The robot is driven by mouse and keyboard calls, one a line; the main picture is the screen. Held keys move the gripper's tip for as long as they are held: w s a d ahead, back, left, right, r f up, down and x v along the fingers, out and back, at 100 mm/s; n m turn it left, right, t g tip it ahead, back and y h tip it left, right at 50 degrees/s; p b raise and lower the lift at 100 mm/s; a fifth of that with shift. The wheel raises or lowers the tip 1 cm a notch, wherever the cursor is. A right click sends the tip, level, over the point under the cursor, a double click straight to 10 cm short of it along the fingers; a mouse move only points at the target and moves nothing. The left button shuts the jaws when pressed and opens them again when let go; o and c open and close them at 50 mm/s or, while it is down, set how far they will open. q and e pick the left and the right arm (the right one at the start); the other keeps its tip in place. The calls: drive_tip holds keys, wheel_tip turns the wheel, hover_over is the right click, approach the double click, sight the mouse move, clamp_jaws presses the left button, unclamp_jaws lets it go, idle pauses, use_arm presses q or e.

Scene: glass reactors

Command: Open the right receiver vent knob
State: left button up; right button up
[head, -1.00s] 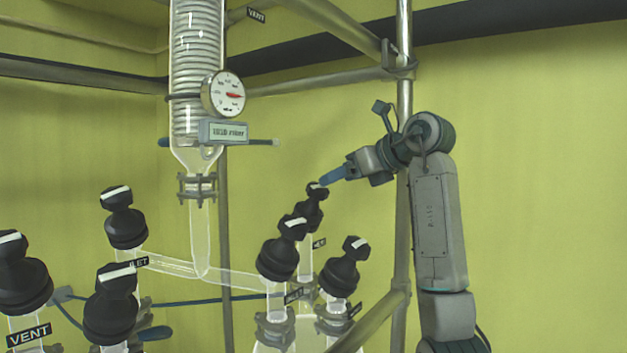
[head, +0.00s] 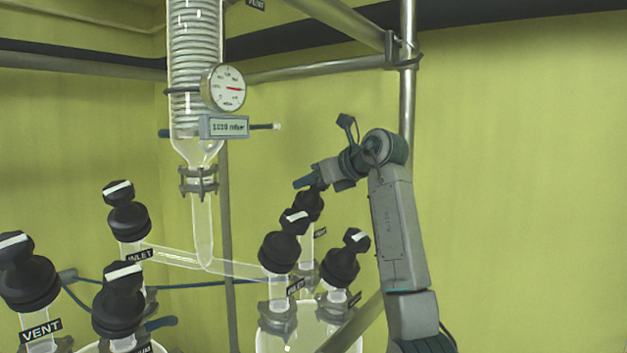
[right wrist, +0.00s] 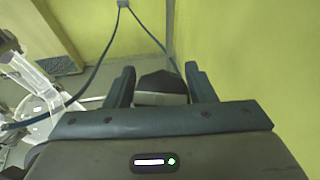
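My right gripper (head: 302,182) reaches in from the right, at the top of the rear black knob (head: 308,204) of the right-hand vessel. In the right wrist view, its two fingers (right wrist: 160,82) are apart, with the dark knob (right wrist: 160,86) between or just beyond them. I cannot tell whether they touch it. The label (head: 320,232) below this knob is too small to read. Two more black knobs with white bars stand on this vessel: a front one (head: 280,250) labelled INLET and a right one (head: 340,262). My left gripper is not in view.
A glass condenser (head: 195,80) with a round gauge (head: 226,88) and a small display (head: 223,127) hangs left of centre. Several black knobs, such as the VENT one (head: 28,285), stand at left. A metal post (head: 408,100) rises behind my right arm. The right side is clear.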

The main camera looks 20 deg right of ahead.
drive_tip(key=c, duration=0.5)
drive_tip(key=shift+n, duration=0.3)
drive_tip(key=n+g+y+p, duration=0.1)
drive_tip(key=n+p, duration=0.1)
drive_tip(key=n, duration=0.1)
drive_tip(key=shift+s+a+r+g+y, duration=0.1)
drive_tip(key=shift+r+g+y, duration=0.05)
drive_tip(key=shift+g+y, duration=0.25)
drive_tip(key=shift+s+a+n+g+y+p, duration=0.1)
drive_tip(key=shift+n+g+y+p, duration=0.3)
drive_tip(key=shift+n, duration=0.55)
drive_tip(key=shift+s+a+n+g+y+p, duration=0.15)
drive_tip(key=shift+n+g+p, duration=0.3)
drive_tip(key=shift+n, duration=0.5)
drive_tip(key=shift+d, duration=0.1)
drive_tip(key=o, duration=1)
drive_tip(key=shift+w+f, duration=0.1)
drive_tip(key=shift+f, duration=0.1)
